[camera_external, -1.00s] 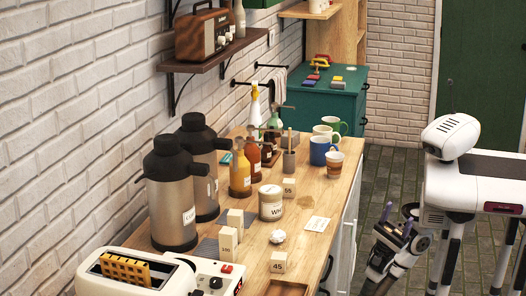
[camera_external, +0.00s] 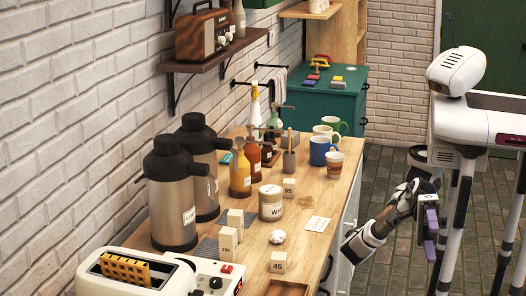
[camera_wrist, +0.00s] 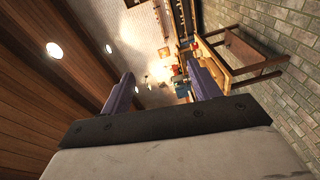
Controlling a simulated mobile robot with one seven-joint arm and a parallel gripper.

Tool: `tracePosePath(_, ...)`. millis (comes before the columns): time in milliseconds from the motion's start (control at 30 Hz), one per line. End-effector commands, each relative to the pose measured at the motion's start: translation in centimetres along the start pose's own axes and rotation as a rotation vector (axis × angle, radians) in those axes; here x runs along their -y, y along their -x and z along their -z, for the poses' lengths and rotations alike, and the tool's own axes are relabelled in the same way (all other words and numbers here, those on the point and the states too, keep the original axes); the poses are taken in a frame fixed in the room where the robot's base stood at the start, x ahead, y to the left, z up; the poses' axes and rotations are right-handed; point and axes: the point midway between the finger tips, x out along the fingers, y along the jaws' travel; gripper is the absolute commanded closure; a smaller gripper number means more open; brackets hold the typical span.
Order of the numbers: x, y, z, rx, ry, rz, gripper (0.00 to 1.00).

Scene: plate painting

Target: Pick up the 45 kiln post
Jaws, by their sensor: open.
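The 45 kiln post (camera_external: 278,263) is a small cream block labelled 45. It stands upright near the front of the wooden counter (camera_external: 318,201), beside the toaster's control panel. My gripper (camera_external: 431,228) is off the counter to the right, over the floor, and well apart from the post. In the wrist view its two purple fingers (camera_wrist: 158,92) are spread apart with nothing between them. The post cannot be made out in the wrist view.
Other labelled blocks, 100 (camera_external: 228,243) and 55 (camera_external: 289,187), stand on the counter. A crumpled white lump (camera_external: 277,237) sits behind the 45 post. A toaster (camera_external: 135,275), a wooden tray (camera_external: 287,288), a jar (camera_external: 270,204) and two flasks (camera_external: 170,205) stand nearby.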

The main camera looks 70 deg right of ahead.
Motion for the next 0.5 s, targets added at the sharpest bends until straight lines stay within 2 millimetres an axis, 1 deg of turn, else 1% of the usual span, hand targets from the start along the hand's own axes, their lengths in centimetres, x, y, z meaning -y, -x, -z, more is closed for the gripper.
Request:
tracePosePath(33,-3.3,0.6,0.4,-0.028,-0.028,-0.002,0.38)
tracePosePath(100,-6.0,1.4,0.9,-0.064,-0.063,0.007,0.38)
tracePosePath(200,-8.9,2.3,1.2,-0.100,-0.086,0.036,0.38)
tracePosePath(267,-10.1,2.7,1.2,-0.109,-0.085,0.069,0.38)
tracePosePath(300,-10.5,3.0,1.0,-0.109,-0.076,0.099,0.38)
tracePosePath(367,-10.5,3.1,0.2,-0.092,-0.045,0.164,0.38)
tracePosePath(467,-8.4,3.1,-2.3,-0.031,0.034,0.305,0.38)
tracePosePath(500,-7.4,3.1,-3.6,-0.002,0.066,0.362,0.38)
